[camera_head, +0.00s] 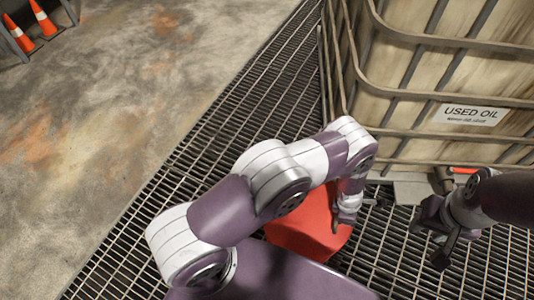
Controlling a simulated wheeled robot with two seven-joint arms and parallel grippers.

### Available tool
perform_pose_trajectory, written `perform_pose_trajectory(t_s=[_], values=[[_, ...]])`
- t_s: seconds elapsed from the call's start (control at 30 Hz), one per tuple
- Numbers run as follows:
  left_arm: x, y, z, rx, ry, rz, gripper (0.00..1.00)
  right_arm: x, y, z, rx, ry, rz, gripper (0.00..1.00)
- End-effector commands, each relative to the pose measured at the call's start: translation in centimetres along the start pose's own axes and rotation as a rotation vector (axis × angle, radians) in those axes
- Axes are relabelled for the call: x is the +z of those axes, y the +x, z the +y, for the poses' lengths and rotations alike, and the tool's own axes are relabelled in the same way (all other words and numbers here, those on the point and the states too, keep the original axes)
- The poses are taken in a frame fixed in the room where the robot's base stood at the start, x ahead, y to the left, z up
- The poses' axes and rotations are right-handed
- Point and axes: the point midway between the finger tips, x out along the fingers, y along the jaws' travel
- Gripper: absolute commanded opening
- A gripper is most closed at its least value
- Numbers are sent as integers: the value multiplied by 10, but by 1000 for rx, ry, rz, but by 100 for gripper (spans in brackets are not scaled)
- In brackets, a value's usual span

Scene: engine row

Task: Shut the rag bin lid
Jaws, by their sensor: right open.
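The red rag bin (310,222) stands on the grating in the lower middle of the head view. My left arm crosses in front of it and hides much of it. I cannot tell its lid apart from its body, or how far open the lid is. My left gripper (346,218) points down at the bin's right side, close to the red surface. Whether it touches, and whether its jaws are open, cannot be made out. My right gripper (428,246) is open and empty over the grating, to the right of the bin and apart from it.
A caged tank with a USED OIL label (473,115) fills the upper right, just behind the bin. Metal grating (240,120) runs diagonally beneath. Bare concrete floor (110,120) lies open at left. Orange cones (44,20) stand at the far upper left.

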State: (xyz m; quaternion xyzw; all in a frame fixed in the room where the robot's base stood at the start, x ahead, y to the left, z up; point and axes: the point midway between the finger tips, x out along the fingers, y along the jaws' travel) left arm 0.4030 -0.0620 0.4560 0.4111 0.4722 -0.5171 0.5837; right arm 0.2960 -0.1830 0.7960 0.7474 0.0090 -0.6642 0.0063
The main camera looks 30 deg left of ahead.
Motion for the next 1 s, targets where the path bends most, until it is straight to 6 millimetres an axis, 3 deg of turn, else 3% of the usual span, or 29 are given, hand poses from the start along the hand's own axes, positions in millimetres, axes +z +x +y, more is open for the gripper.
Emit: perform_pose_trajectory(t_s=[0.2, 1.0], values=[[-1, 9, 0, 0, 1, 0, 0, 1, 6, 0, 0, 0, 0, 43], [-1, 4, 1, 0, 0, 0, 0, 0, 2, 0, 0, 0, 0, 43]])
